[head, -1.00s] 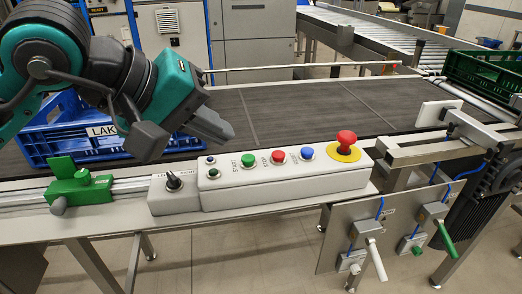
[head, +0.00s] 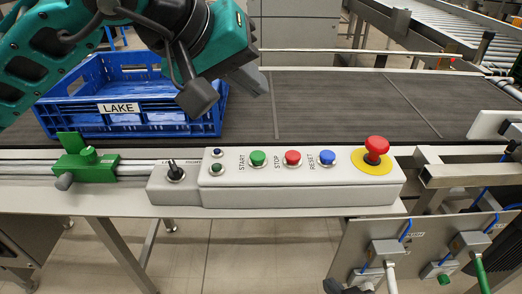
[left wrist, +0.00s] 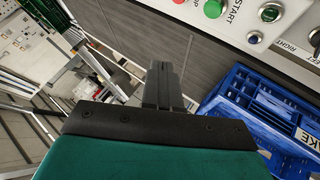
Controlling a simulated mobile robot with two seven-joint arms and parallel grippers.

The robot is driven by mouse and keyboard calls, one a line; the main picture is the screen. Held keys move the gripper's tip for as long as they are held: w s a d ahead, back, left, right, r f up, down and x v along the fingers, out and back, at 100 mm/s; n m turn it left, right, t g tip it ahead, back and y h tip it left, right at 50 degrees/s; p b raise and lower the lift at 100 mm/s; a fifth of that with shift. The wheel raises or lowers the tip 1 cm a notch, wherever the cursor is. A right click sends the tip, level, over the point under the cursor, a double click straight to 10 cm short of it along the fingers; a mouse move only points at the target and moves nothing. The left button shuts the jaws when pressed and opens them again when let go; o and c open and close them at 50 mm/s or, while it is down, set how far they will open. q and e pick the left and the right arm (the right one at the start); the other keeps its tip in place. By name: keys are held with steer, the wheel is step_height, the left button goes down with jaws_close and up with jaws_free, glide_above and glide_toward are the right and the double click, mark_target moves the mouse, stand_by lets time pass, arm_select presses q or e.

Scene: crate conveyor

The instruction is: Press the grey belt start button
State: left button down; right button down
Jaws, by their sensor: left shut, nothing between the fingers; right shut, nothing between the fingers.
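The control box (head: 300,198) stands along the front edge of the grey belt (head: 350,110). Its green START button (head: 258,158) is left of the red STOP button (head: 292,158) and blue RESET button (head: 328,158). My left gripper (head: 252,82) is shut and empty over the belt, behind the START button and apart from it. In the left wrist view, the fingers (left wrist: 164,82) are together, with the START button (left wrist: 214,9) beyond them at the top.
A blue crate (head: 70,118) labelled LAKE sits on the belt at the left. A red mushroom button (head: 377,146) on yellow stands at the box's right end. A selector knob (head: 175,172) and green clamp (head: 85,160) are left of the box. Metal brackets stand at the right.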

arm_select(q)
steer(key=shift+f, duration=0.15)
steer(key=b, duration=0.3)
glide_above(252, 157)
step_height(252, 157, down, 6)
steer(key=shift+r, duration=0.15)
step_height(252, 157, down, 3)
steer(key=shift+r+b, duration=0.15)
steer(key=shift+b, duration=1.05)
stand_by(0.9)
steer(key=shift+f+b, duration=0.5)
steer(key=shift+b, duration=0.3)
